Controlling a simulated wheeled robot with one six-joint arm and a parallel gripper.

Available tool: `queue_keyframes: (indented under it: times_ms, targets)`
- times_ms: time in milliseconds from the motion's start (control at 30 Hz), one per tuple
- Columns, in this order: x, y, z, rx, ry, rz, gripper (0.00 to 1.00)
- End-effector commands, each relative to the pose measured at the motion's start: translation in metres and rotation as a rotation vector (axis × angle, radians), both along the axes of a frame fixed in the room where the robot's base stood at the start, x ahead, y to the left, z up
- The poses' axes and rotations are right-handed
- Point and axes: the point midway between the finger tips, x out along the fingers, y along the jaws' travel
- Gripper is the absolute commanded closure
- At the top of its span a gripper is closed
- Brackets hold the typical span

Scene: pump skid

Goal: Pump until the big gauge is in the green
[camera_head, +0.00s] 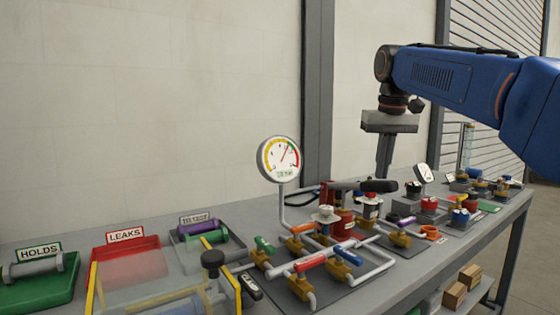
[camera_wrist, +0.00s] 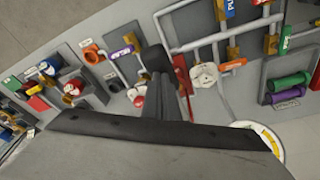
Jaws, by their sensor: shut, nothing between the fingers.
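The big round gauge (camera_head: 279,159) stands on a bent pipe at the middle of the bench. Its dial has yellow, green and red bands, and its needle points up and right, by the green band. In the wrist view only part of the gauge (camera_wrist: 268,140) shows, partly cut off by my gripper body. The pump lever with a black grip (camera_head: 378,186) lies nearly level, to the right of the gauge. My gripper (camera_head: 383,175) points down with its fingers shut and empty, just above or behind the grip; whether they touch it is unclear. The shut fingers also show in the wrist view (camera_wrist: 163,82).
Pipes with colored valves (camera_head: 310,262) fill the bench in front of the gauge. A red LEAKS tray (camera_head: 125,238) and a green HOLDS tray (camera_head: 40,295) lie at left. A smaller gauge (camera_head: 423,173) and more fittings stand at right. The air above the bench's left is clear.

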Motion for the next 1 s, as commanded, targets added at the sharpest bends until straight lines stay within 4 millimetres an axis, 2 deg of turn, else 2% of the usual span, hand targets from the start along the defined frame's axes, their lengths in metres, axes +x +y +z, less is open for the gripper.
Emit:
queue_keyframes:
  times_ms: [333,467,567,800,1000]
  targets:
    - [0.000,0.000,-0.025,0.000,0.001,0.000,1.00]
    - [0.001,0.000,-0.024,0.000,0.000,0.000,1.00]
    - [0.001,0.000,-0.021,0.000,-0.001,0.000,1.00]
    - [0.000,0.000,0.003,0.000,-0.001,0.000,1.00]
    - [0.000,0.000,0.012,0.000,0.000,0.000,1.00]
